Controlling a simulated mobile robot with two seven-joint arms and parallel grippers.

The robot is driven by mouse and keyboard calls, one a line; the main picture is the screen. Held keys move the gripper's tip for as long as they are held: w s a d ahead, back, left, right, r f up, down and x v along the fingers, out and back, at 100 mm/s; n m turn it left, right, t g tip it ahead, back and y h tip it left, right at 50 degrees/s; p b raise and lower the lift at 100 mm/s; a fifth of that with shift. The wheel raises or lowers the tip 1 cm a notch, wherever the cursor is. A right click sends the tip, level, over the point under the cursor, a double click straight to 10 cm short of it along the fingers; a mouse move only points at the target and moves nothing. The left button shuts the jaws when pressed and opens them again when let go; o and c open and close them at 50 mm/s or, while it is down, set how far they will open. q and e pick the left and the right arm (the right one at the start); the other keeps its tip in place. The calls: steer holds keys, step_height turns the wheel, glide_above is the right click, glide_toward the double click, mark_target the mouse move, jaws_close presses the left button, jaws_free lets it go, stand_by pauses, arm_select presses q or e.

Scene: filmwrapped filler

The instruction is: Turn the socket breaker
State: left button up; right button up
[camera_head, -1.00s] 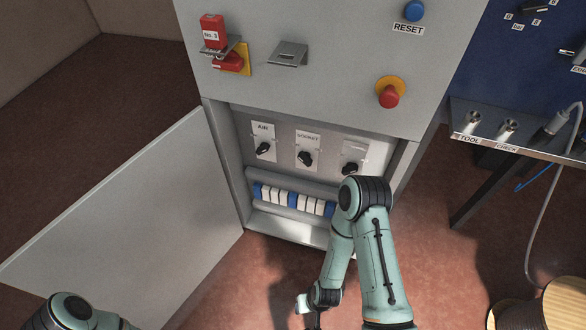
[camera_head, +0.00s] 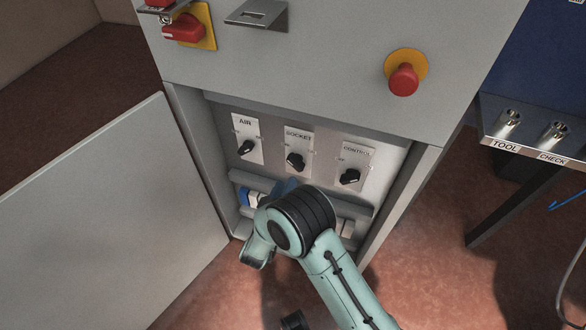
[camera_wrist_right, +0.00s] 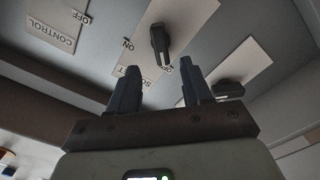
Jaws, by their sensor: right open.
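The socket breaker (camera_head: 296,161) is a black rotary knob on a pale plate labelled SOCKET, in the middle of the row inside the open cabinet. In the right wrist view its black handle (camera_wrist_right: 160,45) stands beyond the fingertips, near the gap between them, with ON and OFF marks beside it. My right gripper (camera_wrist_right: 160,88) is open and empty, with its two dark fingers apart and not visibly touching the knob. In the head view my right arm's bulky joint hides most of the gripper below the knob. My left gripper is not in view.
The AIR knob (camera_head: 247,147) and CONTROL knob (camera_head: 350,177) flank the socket knob. The open cabinet door (camera_head: 110,205) stands at left. A red emergency button (camera_head: 403,80) juts out above. A small shelf (camera_head: 530,145) with TOOL and CHECK holders is at right.

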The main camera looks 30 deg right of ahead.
mark_target(294, 166)
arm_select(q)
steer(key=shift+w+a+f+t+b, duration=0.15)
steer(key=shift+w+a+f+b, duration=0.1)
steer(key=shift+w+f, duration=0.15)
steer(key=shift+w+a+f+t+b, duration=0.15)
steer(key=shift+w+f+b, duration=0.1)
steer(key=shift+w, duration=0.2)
arm_select(e)
steer(key=x, duration=0.8)
steer(key=shift+f, duration=0.1)
jaws_close()
